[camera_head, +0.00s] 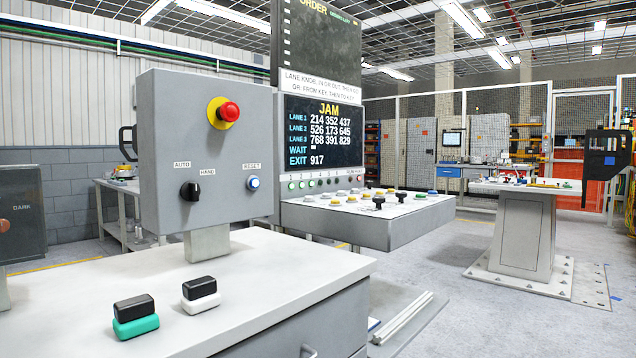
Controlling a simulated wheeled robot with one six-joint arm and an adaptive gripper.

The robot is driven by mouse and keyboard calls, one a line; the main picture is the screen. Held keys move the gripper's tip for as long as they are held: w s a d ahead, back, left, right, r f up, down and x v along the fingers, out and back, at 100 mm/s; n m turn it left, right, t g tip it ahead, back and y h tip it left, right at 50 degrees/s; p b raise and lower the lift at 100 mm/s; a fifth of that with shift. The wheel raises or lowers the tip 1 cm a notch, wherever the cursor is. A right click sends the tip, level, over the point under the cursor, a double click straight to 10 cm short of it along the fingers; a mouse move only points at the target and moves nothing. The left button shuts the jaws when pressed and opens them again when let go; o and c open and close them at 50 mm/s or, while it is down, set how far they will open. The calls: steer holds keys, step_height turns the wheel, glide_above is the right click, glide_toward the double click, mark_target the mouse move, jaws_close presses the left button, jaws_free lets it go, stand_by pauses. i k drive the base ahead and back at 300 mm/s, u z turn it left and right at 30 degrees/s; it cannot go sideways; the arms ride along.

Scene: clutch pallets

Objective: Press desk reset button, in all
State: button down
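The desk's grey control box (205,160) stands on a short post on a white desk top (250,270). Its reset button (253,183) is a small blue-lit round button with a pale rim, under a RESET label at the lower right of the face. A red mushroom button (228,111) on a yellow disc sits at the top. A black selector knob (192,190) sits at the lower left, near AUTO and HAND labels. My gripper is not in the picture. Nothing covers the reset button.
A green-and-black block (136,326) and a white-and-black block (200,303) lie on the desk top. Behind it, a console (385,215) with several buttons stands under a screen (322,135) reading JAM.

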mark_target(253, 183)
steer(key=z, duration=1.6)
steer(key=i, duration=1.15)
steer(key=u, duration=3.3)
